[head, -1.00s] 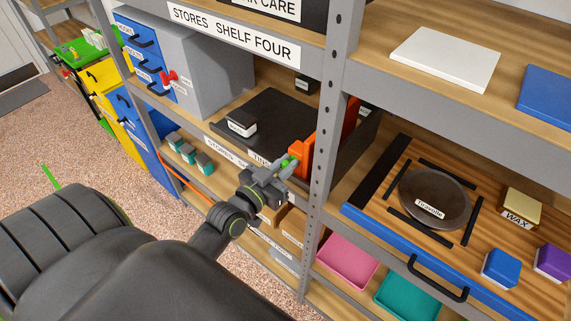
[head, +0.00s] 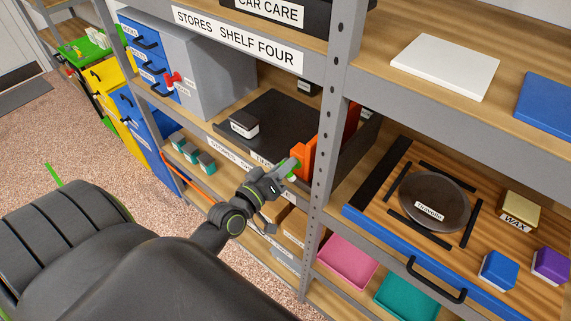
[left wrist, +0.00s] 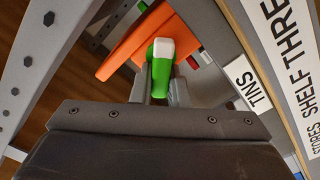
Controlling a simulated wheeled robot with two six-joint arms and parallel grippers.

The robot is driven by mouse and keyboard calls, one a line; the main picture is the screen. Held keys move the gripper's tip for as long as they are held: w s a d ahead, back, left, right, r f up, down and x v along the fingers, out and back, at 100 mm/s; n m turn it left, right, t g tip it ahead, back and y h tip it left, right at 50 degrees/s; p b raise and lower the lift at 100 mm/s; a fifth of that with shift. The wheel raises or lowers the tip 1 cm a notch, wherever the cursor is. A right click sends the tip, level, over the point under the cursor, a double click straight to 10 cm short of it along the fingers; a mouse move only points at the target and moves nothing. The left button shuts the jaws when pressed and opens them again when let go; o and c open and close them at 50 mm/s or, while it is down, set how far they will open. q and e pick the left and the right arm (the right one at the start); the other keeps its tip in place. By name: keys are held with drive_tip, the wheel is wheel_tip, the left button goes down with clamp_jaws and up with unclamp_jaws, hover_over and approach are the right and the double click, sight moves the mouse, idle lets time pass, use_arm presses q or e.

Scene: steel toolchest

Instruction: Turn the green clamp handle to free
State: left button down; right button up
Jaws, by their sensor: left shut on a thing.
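The green clamp handle (left wrist: 162,75) has a white end and stands between the fingers of my left gripper (left wrist: 160,92) in the left wrist view. The left gripper is shut on it. The orange clamp body (left wrist: 120,55) is just behind the handle. In the head view a little of the green handle (head: 296,164) shows at my left gripper (head: 284,174), beside the orange clamp (head: 308,158) near the grey shelf post. The gripper hides most of the handle there. My right gripper is not in view.
The grey upright post (head: 328,130) stands close to the right of the clamp. A wooden drawer with a turntable (head: 435,198) is at the right.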

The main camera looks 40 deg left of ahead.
use_arm(q)
drive_tip(key=n, duration=0.4)
drive_tip(key=shift+a+f+n, duration=0.2)
drive_tip(key=shift+f+n, duration=0.1)
drive_tip(key=shift+n, duration=0.1)
drive_tip(key=shift+f+n, duration=0.15)
drive_tip(key=shift+n, duration=1.05)
drive_tip(key=shift+f+n, duration=0.15)
drive_tip(key=shift+n, duration=1.05)
drive_tip(key=c, duration=1.4)
unclamp_jaws()
drive_tip(key=s+a+b, duration=0.1)
drive_tip(key=s+b, duration=0.7)
drive_tip(key=s, duration=0.9)
drive_tip(key=shift+s+a, duration=0.2)
drive_tip(key=shift+a, duration=0.05)
